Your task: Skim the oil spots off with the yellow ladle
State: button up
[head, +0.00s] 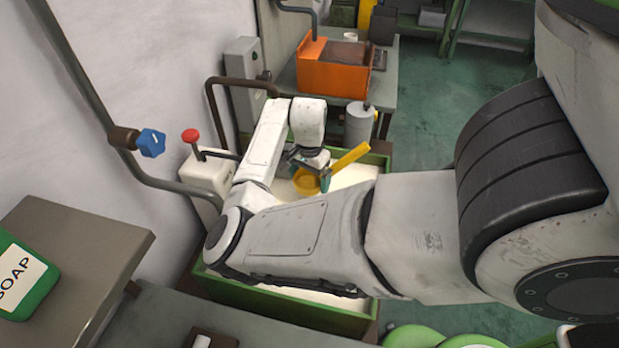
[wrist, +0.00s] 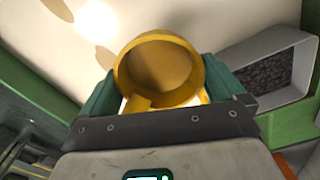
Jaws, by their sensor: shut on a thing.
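The yellow ladle (head: 350,158) is in my gripper (head: 318,176), over the pale liquid of the green tank (head: 290,312). In the wrist view the ladle's round bowl (wrist: 160,66) lies between the teal fingers of my gripper (wrist: 162,82), which is shut on the ladle. The bowl looks empty, with shadow inside. I cannot tell whether it touches the liquid. A brown oil spot (wrist: 60,9) shows at the top left of the wrist view, and another (wrist: 106,55) lies just left of the bowl. My arm hides much of the tank in the head view.
A grey box (wrist: 303,80) with dark rough contents sits at the tank's right side in the wrist view. A white unit with a red knob (head: 190,135) and a pipe with a blue valve (head: 150,143) stand left. An orange bin (head: 325,78) is behind.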

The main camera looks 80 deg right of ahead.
jog(key=shift+r+p, duration=1)
jog(key=shift+r, duration=2.15)
